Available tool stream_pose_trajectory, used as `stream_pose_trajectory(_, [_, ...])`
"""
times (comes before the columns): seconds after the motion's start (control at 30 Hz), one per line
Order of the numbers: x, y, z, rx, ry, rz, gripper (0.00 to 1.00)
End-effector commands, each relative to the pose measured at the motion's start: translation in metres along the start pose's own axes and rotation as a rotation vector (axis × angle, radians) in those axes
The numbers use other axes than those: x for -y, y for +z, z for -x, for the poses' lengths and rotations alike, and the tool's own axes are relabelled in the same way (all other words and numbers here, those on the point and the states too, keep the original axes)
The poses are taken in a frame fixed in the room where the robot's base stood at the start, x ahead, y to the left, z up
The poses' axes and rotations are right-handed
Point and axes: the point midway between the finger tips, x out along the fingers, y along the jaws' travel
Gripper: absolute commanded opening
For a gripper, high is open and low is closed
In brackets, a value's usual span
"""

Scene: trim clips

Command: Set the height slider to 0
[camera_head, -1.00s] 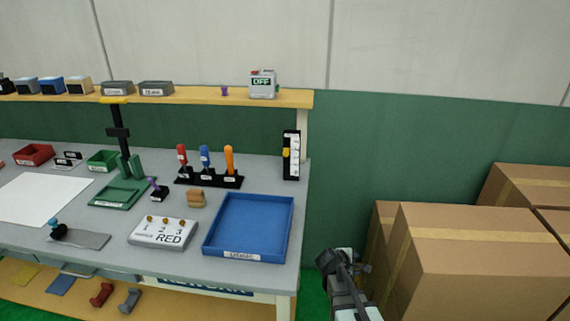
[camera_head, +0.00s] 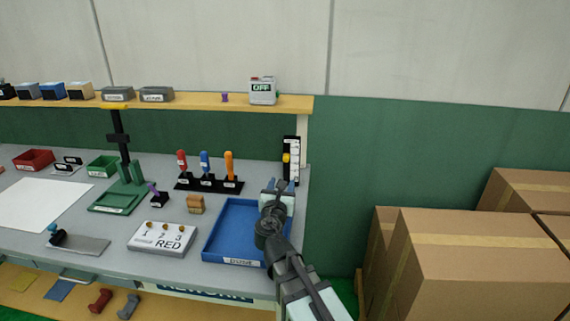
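The height slider (camera_head: 296,148) is a black upright panel with a white scale strip, at the right end of the bench by the shelf post. Its yellow knob (camera_head: 286,158) sits around the middle of the panel, on the left side. The scale numbers are too small to read. My gripper (camera_head: 280,184) is just below and in front of the slider, over the back right of the blue tray. Its two fingertips look apart, with nothing visible between them. It hides the panel's lower end. I cannot tell any contact with the knob.
The blue tray (camera_head: 225,259) lies under my arm. Red, blue and orange levers on a black base (camera_head: 195,185) stand to the left. A shelf (camera_head: 200,101) with an OFF box (camera_head: 262,91) is above. Cardboard boxes (camera_head: 470,265) stand at the right.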

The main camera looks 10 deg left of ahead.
Motion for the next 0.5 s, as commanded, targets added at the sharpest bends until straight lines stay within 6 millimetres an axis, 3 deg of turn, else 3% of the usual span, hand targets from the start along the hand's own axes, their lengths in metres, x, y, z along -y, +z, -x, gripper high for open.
stream_pose_trajectory(0.17, [-0.009,0.003,0.0,0.009,0.022,0.033,0.5])
stream_pose_trajectory(0.5, [-0.009,0.003,-0.054,0.007,0.018,0.03,0.5])
